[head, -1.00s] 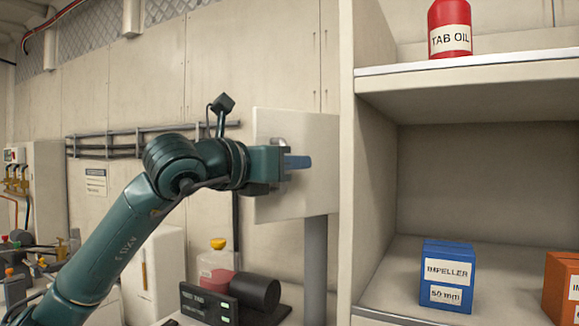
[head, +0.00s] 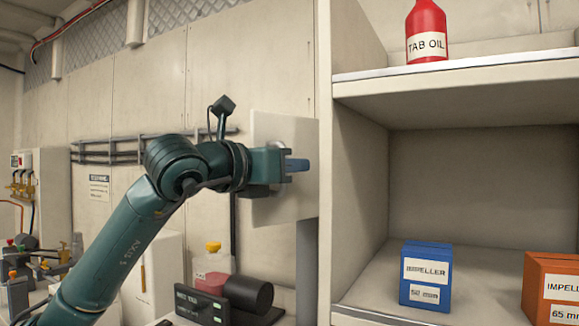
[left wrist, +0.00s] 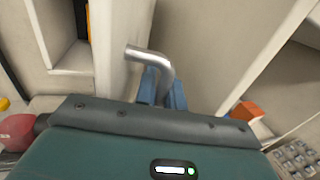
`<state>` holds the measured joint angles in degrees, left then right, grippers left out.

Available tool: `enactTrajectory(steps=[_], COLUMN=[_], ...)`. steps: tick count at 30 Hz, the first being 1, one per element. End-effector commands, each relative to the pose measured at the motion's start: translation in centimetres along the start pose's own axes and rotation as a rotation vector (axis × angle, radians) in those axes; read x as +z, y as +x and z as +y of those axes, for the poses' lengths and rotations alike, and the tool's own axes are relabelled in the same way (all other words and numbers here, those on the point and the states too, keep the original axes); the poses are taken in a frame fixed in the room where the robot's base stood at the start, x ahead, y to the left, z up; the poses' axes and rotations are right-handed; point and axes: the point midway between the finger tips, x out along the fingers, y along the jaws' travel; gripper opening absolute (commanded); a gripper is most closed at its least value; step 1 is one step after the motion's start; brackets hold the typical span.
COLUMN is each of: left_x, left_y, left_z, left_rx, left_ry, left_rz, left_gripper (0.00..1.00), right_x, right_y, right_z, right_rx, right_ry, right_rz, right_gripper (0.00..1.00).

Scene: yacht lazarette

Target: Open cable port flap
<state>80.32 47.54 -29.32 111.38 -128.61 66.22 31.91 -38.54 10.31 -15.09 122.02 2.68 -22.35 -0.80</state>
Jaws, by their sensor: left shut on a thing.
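A pale square flap panel (head: 270,128) stands in front of the wall, left of the shelf unit, in the head view. I take it to be the cable port flap. My left gripper (head: 296,165) is in front of the panel, with blue fingers pointing right. In the left wrist view the blue fingers (left wrist: 161,90) are shut on a bent metal handle (left wrist: 148,56). The arm and gripper hide part of the panel in the head view. What lies behind it is hidden. My right gripper is not in view.
The shelf unit (head: 325,170) stands close to the panel's right edge. It holds a red bottle (head: 427,30), a blue impeller box (head: 425,275) and an orange box (head: 551,288). Below the arm are a yellow-capped jug (head: 212,268) and a dark cylinder (head: 249,294).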

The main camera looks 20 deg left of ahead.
Motion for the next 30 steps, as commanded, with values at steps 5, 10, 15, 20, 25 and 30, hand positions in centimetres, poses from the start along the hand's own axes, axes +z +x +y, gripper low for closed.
enactTrajectory(steps=[5,10,15,20,25,30], left_x=[0.0,0.0,0.0,0.0,-0.2,-0.2], left_y=[0.0,0.0,0.0,-0.3,-2.7,-6.6], left_z=[-0.1,0.0,0.0,0.0,0.1,0.1], left_rx=[-0.001,-0.001,0.000,0.000,0.002,0.003], left_ry=[0.000,0.000,0.000,0.000,0.001,0.002], left_rz=[0.000,0.000,0.000,-0.001,-0.004,-0.005], left_gripper=[0.00,0.18,0.20,0.20,0.20,0.20], right_x=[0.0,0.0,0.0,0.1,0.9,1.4], right_y=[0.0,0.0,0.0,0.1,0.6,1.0], right_z=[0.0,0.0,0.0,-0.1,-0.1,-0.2], right_rx=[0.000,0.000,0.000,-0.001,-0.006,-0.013], right_ry=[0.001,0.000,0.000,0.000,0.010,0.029], right_rz=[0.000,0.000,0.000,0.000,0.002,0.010], right_gripper=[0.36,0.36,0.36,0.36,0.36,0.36])
